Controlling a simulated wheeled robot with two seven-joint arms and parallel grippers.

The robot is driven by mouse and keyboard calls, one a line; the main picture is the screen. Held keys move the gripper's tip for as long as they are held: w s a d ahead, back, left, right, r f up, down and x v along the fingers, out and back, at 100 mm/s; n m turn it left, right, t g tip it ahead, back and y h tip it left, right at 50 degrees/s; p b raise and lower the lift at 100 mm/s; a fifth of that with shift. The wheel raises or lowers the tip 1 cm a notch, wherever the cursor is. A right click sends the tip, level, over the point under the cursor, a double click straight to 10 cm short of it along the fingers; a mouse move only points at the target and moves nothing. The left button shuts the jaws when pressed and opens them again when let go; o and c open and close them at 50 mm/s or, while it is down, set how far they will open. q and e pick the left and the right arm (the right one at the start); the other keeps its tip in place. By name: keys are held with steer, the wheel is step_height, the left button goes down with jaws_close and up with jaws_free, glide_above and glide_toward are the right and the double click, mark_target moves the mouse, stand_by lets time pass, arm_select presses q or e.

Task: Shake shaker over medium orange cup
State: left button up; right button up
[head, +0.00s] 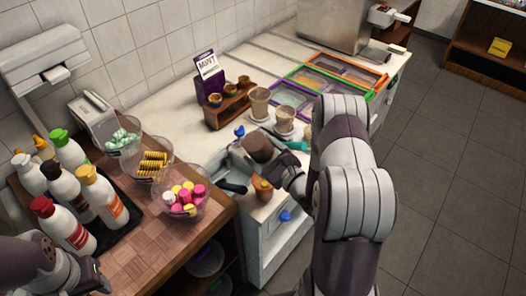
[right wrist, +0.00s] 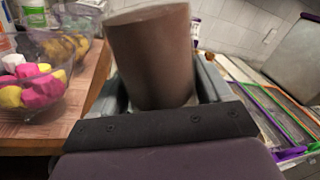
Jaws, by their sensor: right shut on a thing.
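My right gripper (right wrist: 155,85) is shut on the brown shaker (right wrist: 152,55), a plain cylinder that stands between its fingers in the right wrist view. In the head view the shaker (head: 258,147) is held above the counter, tilted, and my right arm hides part of it. A small orange-brown cup (head: 263,190) stands on the counter just in front of and below the shaker. Two larger beige cups (head: 259,103) (head: 284,120) stand behind it; I cannot tell which is the medium orange cup. My left gripper (head: 97,277) is at the lower left, mostly cut off.
Clear bowls of pink and yellow sweets (head: 182,198), cookies (head: 152,165) and mint pieces (head: 122,140) stand left on the wooden counter (head: 150,232). Several sauce bottles (head: 66,222) are beside them. A small cup rack (head: 229,107) and colour-edged topping bins (head: 325,84) lie behind.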

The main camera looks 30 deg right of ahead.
mark_target(262, 133)
steer(key=shift+r, duration=0.15)
step_height(262, 133, up, 8)
steer(key=p, duration=0.7)
steer(key=shift+p, duration=0.4)
step_height(262, 133, down, 9)
steer(key=b, duration=0.6)
steer(key=shift+r+b, duration=0.2)
steer(key=shift+b, duration=0.15)
steer(key=shift+w+r+p, duration=0.1)
steer(key=shift+r+p, duration=0.05)
steer(key=shift+p, duration=0.15)
steer(key=shift+r, duration=0.1)
steer(key=shift+s, duration=0.2)
